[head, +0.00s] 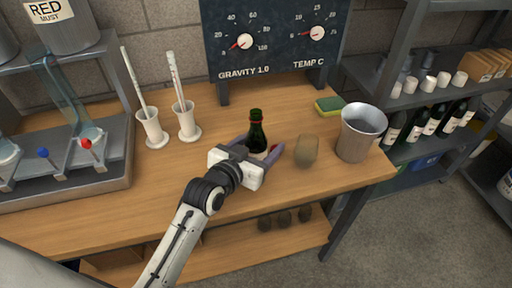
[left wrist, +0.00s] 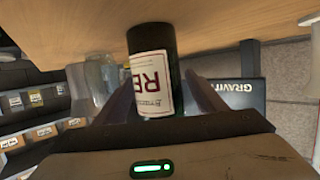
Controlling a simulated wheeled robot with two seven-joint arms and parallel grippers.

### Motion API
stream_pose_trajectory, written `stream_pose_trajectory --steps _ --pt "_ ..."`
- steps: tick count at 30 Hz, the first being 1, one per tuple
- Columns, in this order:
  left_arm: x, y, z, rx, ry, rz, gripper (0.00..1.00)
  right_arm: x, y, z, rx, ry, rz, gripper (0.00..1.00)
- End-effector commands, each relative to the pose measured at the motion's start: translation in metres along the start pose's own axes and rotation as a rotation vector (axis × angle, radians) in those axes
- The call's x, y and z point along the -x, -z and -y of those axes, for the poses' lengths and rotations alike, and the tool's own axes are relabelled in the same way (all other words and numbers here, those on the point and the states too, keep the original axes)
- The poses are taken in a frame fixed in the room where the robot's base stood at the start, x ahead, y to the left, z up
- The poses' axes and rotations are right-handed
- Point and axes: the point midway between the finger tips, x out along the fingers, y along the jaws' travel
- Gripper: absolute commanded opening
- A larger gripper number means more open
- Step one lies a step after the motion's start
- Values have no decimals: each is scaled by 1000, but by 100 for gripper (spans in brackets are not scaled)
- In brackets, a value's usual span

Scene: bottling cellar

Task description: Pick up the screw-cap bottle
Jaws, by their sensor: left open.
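The screw-cap bottle (head: 257,132) is dark green with a red band at its neck and stands upright on the wooden workbench. My left gripper (head: 258,152) is at the bottle, its purple fingers on either side of the lower body. In the left wrist view the bottle (left wrist: 152,50) with its white and red label sits between the two fingers (left wrist: 163,100). The fingers are open, and I cannot tell whether either one touches the glass. The gripper hides the bottle's lower part in the head view. My right gripper is not in view.
A sponge (head: 329,105) lies behind. Two white holders (head: 187,122) with tubes stand left. The gauge board (head: 275,42) stands at the back.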

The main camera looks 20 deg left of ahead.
Motion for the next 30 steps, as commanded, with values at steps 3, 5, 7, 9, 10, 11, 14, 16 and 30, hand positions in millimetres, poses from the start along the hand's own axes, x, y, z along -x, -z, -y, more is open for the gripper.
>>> stream_pose_trajectory --steps 3,5,7,9,10,11,14,16,30 --pt "-8 0 0 1 0 -1 64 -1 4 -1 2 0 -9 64" --pt "-9 0 0 1 0 -1 64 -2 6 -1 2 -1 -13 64" --pt "-9 0 0 1 0 -1 64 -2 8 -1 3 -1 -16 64" --pt "-9 0 0 0 0 -1 64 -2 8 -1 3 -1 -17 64" --pt "-9 0 0 0 0 -1 62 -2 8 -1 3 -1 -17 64" --pt "-9 0 0 0 0 -1 57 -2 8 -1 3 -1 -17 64" --pt "-9 0 0 0 0 0 40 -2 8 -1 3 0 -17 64" --pt "-9 0 0 0 0 0 29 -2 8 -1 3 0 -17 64" --pt "-8 4 0 0 1 -5 7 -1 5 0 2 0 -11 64"
